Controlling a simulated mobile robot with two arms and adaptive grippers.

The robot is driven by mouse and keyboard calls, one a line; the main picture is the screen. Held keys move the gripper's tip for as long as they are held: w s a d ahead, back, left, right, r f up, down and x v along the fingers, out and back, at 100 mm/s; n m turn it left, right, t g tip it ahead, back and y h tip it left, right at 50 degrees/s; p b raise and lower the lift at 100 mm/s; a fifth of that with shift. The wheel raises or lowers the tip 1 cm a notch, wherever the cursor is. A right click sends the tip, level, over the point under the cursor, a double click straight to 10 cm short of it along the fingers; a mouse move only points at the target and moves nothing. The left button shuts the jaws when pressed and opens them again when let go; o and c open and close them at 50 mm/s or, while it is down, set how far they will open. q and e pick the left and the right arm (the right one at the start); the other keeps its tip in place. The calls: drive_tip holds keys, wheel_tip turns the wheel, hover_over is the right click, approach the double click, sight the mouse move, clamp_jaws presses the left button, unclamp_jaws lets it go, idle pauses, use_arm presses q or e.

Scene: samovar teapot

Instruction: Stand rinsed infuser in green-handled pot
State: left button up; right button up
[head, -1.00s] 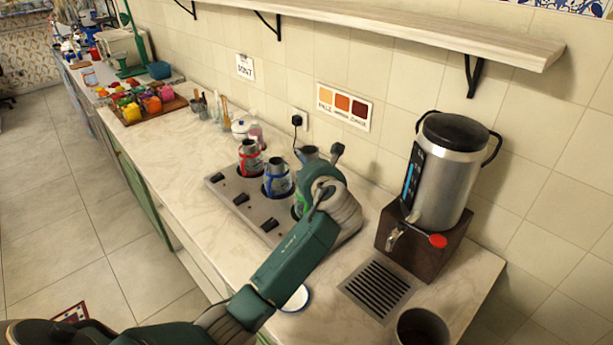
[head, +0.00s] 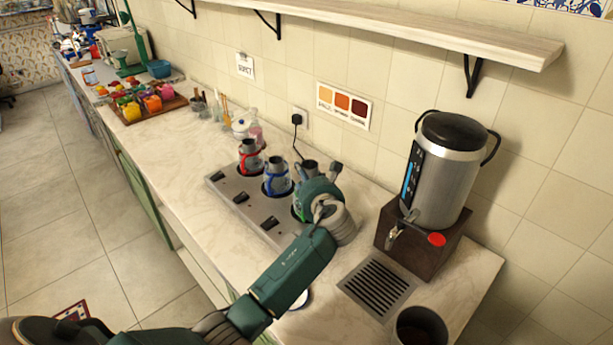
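The pot with a green handle (head: 298,213) stands at the right end of the warmer plate, mostly hidden behind my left arm; its grey rim (head: 311,166) shows above the wrist. My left gripper (head: 330,175) is at this pot, largely hidden by my own wrist. A small dark grey piece sticks up there; I cannot tell whether it is a finger or something held. The infuser cannot be made out. A red-handled pot (head: 250,159) and a blue-handled pot (head: 277,179) stand to the left on the plate. My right gripper is not in view.
A samovar-like urn (head: 447,172) on a dark wooden base stands right, with a drain grate (head: 377,287) before it. A dark bin (head: 421,328) is at the front right. A shelf (head: 400,28) runs above.

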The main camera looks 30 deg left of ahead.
use_arm(q)
drive_tip(key=o, duration=1)
drive_tip(key=shift+s+f, duration=0.15)
drive_tip(key=shift+f, duration=0.15)
drive_tip(key=shift+c, duration=0.2)
drive_tip(key=shift+f, duration=0.1)
drive_tip(key=shift+d+r, duration=0.1)
drive_tip(key=shift+r, duration=0.6)
drive_tip(key=b+v, duration=0.2)
drive_tip(key=v, duration=0.9)
drive_tip(key=shift+s+d+r, duration=0.2)
drive_tip(key=shift+s+d, duration=0.05)
